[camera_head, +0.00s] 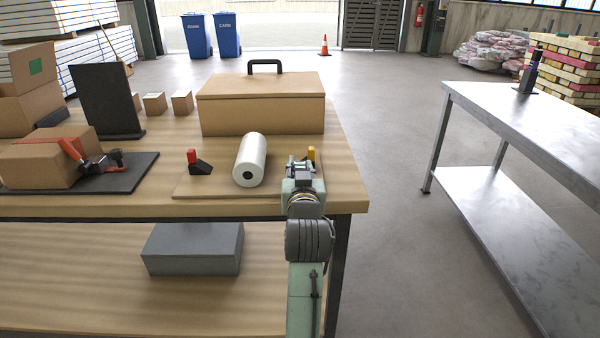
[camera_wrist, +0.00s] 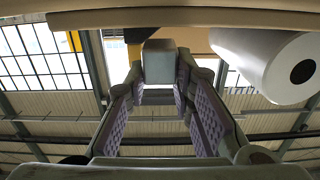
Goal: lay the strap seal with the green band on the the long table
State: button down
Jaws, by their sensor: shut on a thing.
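My gripper (camera_head: 300,170) is at the right front of the wooden table, over a thin board (camera_head: 220,187). In the wrist view its fingers (camera_wrist: 158,85) are shut on a small grey block (camera_wrist: 158,62). I see no green band on this block and cannot tell if it is the strap seal. A yellow-topped piece (camera_head: 311,153) stands just behind the gripper, partly hidden. A red-topped piece with a dark base (camera_head: 196,163) stands on the board. The wooden table (camera_head: 345,180) and a steel table (camera_head: 510,108) are in view; I cannot tell which is the long table.
A white roll (camera_head: 249,160) lies just left of my gripper. A large brown case (camera_head: 261,105) stands behind. A dark upright panel (camera_head: 107,100) and a strapped carton (camera_head: 45,157) are at left. The steel table's top is mostly clear, with a dark upright thing (camera_head: 530,72) near its back.

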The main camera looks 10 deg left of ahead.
jog(key=shift+f, duration=0.7)
jog(key=shift+f, duration=0.25)
jog(key=c, duration=1.4)
grip_release()
jog(key=shift+o, duration=0.2)
jog(key=shift+r, duration=0.15)
jog(key=shift+s+r, duration=0.1)
jog(key=shift+s, duration=0.05)
jog(key=p+v, duration=1)
jog(key=v, duration=0.1)
jog(key=shift+s+d, duration=0.2)
jog(key=shift+s, duration=0.05)
